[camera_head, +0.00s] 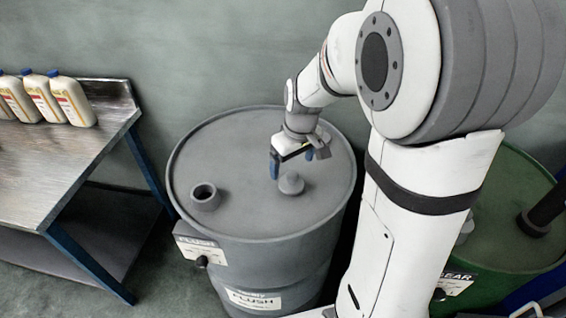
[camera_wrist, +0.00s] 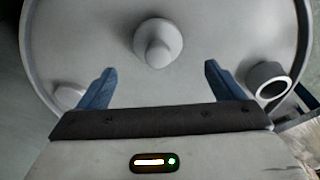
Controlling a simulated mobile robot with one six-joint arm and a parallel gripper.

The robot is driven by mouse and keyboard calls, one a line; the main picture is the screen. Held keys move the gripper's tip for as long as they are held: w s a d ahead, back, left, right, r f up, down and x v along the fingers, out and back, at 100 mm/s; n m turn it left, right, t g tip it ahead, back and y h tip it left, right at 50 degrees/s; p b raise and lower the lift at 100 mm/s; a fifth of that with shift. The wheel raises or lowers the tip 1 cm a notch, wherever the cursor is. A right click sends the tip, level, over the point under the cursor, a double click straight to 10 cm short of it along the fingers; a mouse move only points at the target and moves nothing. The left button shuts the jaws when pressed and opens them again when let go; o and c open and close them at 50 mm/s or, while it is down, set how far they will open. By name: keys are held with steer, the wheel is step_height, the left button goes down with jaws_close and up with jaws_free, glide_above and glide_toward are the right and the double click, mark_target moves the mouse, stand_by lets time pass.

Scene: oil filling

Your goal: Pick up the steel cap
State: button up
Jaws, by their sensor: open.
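The steel cap (camera_head: 291,184) is a small grey piece with a broad base and a raised knob, on the lid of the grey FLUSH drum (camera_head: 235,160). In the wrist view the cap (camera_wrist: 158,43) lies beyond my fingertips, roughly centred between them. My gripper (camera_head: 291,170) is open and empty, with blue fingers pointing down just above the cap in the head view. Both fingers show apart in the wrist view (camera_wrist: 159,70). I cannot tell the exact height between the fingertips and the cap.
An open round collar (camera_head: 205,197) stands up from the lid, and also shows at the right in the wrist view (camera_wrist: 268,81). A raised rim circles the lid. A green drum (camera_head: 510,220) stands at right. A metal bench (camera_head: 75,150) with several bottles (camera_head: 70,98) stands at left.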

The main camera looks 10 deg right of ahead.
mark_target(292, 174)
steer(key=f, duration=0.5)
steer(key=w+f, duration=0.1)
steer(key=f, duration=0.1)
steer(key=shift+f, duration=0.35)
steer(key=shift+c, duration=0.3)
steer(key=c, duration=1.1)
